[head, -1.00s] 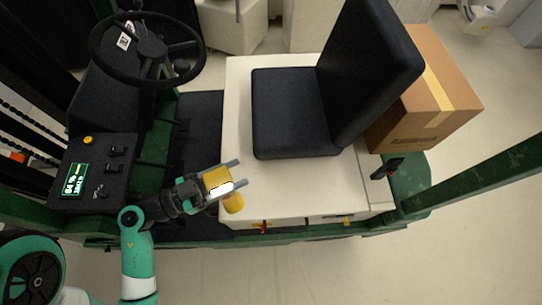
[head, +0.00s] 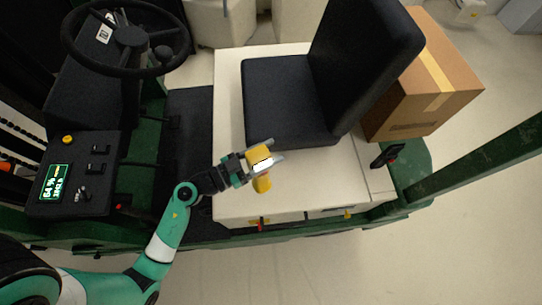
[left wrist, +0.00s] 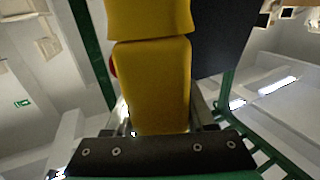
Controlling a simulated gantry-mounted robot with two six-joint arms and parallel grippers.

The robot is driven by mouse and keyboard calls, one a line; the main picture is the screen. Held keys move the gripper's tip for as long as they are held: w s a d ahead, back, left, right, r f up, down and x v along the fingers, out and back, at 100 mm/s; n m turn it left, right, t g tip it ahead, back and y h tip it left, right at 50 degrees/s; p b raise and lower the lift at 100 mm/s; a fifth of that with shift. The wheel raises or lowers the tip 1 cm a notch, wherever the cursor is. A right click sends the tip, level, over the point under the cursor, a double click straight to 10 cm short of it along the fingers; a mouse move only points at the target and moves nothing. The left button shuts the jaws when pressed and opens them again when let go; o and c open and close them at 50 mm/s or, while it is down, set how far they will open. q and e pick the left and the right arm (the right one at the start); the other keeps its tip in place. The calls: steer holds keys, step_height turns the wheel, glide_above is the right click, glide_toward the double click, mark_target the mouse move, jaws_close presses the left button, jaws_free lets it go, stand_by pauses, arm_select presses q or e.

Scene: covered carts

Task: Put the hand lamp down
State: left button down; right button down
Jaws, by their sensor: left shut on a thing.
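The hand lamp is yellow with a bright white face, and it shows in the head view (head: 262,182). My left gripper (head: 265,160) is shut on it, with a finger on either side. The lamp appears over the front part of the cream seat base, in front of the black seat; I cannot tell whether it touches the surface. In the left wrist view the yellow lamp body (left wrist: 155,85) fills the middle, close to the gripper. My right gripper is not in view.
The black seat (head: 290,95) stands behind the lamp on the cream base (head: 330,175), which has free room to the right. A cardboard box (head: 425,90) sits behind the backrest. The steering wheel (head: 125,40) and control panel (head: 75,170) are at left. A green post (head: 480,155) rises at right.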

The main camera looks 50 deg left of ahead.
arm_select(q)
steer(key=shift+w+f, duration=0.2)
steer(key=shift+f, duration=0.1)
step_height(320, 180, down, 3)
steer(key=b, duration=0.3)
steer(key=shift+w+f, duration=0.1)
steer(key=shift+w, duration=0.05)
steer(key=shift+c, duration=1.2)
jaws_free()
steer(key=shift+f, duration=0.15)
